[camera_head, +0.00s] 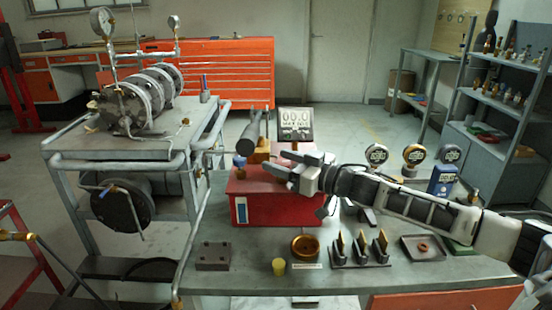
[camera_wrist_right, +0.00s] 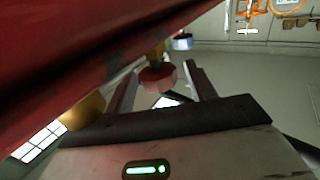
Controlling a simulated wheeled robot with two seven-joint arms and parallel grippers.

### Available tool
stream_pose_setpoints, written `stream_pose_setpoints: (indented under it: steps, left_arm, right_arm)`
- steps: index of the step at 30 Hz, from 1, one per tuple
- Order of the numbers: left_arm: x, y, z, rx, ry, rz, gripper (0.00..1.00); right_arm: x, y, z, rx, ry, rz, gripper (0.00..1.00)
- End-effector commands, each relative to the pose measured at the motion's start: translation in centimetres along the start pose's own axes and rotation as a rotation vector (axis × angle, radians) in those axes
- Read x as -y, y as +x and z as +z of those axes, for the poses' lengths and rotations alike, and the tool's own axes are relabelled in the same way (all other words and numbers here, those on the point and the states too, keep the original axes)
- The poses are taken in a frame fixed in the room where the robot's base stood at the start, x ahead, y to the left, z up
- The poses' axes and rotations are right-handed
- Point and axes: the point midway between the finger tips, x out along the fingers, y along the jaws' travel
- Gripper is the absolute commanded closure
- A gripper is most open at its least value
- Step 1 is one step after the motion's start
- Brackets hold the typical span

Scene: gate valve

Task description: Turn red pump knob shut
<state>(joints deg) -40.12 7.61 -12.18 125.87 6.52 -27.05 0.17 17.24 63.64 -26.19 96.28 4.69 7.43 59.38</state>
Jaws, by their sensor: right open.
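The red pump knob (camera_wrist_right: 158,77) shows in the right wrist view as a faceted red cap on a brass stem, framed between the two finger tips. I cannot make it out clearly in the head view. The red pump box (camera_head: 262,208) stands on the grey bench. My right gripper (camera_head: 274,167) reaches in from the right above the box's top. It is open, with its fingers (camera_wrist_right: 164,68) spread on either side of the knob in the wrist picture. I cannot tell whether they touch it. My left gripper is not in view.
A blue knob (camera_head: 239,161) is at the box's left end, with a dark lever cylinder (camera_head: 249,138) above.

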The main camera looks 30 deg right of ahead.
Motion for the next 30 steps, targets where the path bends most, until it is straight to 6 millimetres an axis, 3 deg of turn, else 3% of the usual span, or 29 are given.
stream_pose_setpoints:
  steps: [6, 17, 21, 22, 30]
  left_arm:
    - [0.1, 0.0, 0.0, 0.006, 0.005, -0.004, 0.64]
    - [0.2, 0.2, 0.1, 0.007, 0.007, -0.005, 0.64]
    - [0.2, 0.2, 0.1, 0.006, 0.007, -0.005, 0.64]
    - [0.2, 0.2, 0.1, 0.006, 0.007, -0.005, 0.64]
    - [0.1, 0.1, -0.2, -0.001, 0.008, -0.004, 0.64]
  right_arm:
    - [0.0, 1.6, -0.1, 0.000, 0.000, 0.000, 0.45]
    - [0.0, 1.9, 0.1, 0.001, 0.000, 0.000, 0.45]
    - [0.0, 1.9, 0.1, 0.001, 0.000, -0.001, 0.84]
    - [0.0, 1.9, 0.1, 0.001, 0.000, -0.001, 0.90]
    - [0.1, 1.9, 0.1, 0.001, 0.002, 0.014, 0.89]
